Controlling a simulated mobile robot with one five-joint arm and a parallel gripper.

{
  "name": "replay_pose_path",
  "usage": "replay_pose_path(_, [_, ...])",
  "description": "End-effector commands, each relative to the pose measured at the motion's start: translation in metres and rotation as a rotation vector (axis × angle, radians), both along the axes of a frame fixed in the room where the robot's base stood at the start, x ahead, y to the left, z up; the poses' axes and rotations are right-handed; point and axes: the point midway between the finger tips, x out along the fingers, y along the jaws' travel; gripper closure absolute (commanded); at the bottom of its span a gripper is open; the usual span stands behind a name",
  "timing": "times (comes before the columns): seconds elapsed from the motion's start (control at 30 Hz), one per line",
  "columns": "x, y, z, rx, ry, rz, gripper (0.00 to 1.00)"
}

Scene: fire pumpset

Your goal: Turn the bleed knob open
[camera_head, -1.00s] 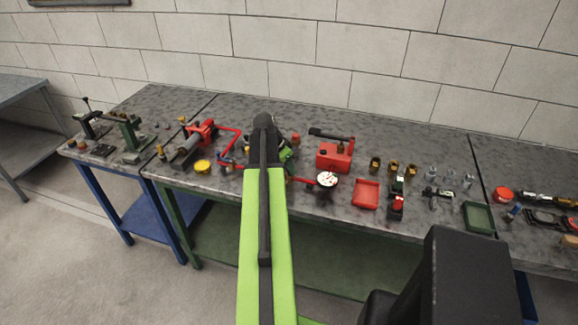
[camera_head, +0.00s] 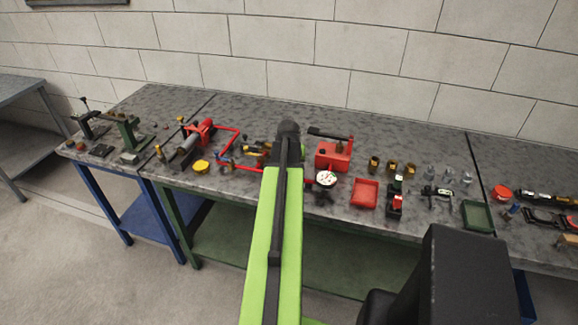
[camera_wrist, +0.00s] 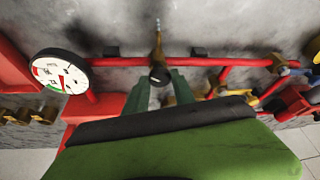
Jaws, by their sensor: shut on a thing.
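The dark round knob (camera_wrist: 159,75), which I take for the bleed knob, sits on the red pipe (camera_wrist: 215,62) in the wrist view, with a brass stem (camera_wrist: 157,42) above it. My gripper (camera_wrist: 160,84) has its two dark green fingers on either side of this knob and is shut on it. The exact contact is hard to see, and I cannot tell how far the knob is turned. A round white gauge (camera_wrist: 61,71) stands to the left, and it also shows in the head view (camera_head: 326,179). In the head view my arm hides the gripper and knob.
A red pump box (camera_head: 332,155) and a red tray (camera_head: 364,193) stand right of my arm on the grey bench. Left of it are a red pump unit (camera_head: 199,133) and a yellow cap (camera_head: 201,167). Yellow parts (camera_wrist: 233,86) lie close right of my fingers.

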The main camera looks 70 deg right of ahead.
Motion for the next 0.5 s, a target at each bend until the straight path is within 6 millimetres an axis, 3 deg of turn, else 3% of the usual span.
replay_pose_path(0.5, [-0.0042,-0.0017,-0.0009,0.006,0.0,0.489,1.0])
